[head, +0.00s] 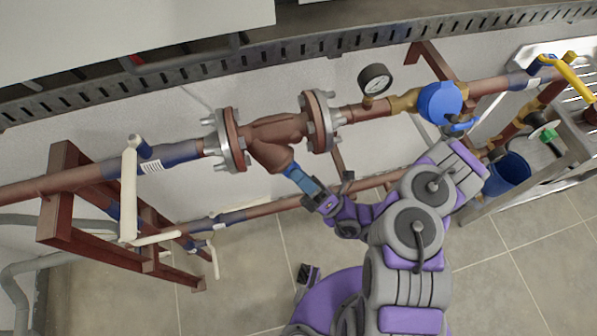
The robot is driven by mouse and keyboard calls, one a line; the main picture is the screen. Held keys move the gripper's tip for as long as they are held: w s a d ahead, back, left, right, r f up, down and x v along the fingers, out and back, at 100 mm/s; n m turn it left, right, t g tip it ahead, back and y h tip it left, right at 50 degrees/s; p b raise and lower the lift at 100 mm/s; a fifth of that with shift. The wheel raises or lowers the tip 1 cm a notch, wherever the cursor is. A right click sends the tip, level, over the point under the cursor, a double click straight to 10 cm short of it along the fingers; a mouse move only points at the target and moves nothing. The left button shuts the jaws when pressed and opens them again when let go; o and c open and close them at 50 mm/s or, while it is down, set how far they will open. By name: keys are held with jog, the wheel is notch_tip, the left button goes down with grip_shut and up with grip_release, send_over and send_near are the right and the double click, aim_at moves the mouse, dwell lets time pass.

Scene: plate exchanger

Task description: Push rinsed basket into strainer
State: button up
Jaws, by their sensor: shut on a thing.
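The strainer (277,131) is a brown Y-shaped body in the pipe line, between two bolted flanges. Its side branch points down and to the right. A blue cylindrical piece, which looks like the basket (291,170), sits in line with the branch at its open end. Its upper end meets or enters the branch mouth; how deep it is inside is hidden. My gripper (309,189) is shut on the lower end of the basket, just below and right of the branch. The fingers are small here and partly blend with the blue piece.
A pressure gauge (374,80) and a blue round fitting (440,102) stand on the pipe to the right. A lower pipe (268,209) runs behind my gripper. A brown support frame (66,200) stands left. A blue bucket (508,172) and metal sink stand right. The tiled floor is open below.

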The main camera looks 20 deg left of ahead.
jog(key=shift+r, duration=0.15)
jog(key=o, duration=1.2)
jog(key=shift+a, duration=0.15)
jog(key=v, duration=0.9)
jog(key=shift+p, duration=0.45)
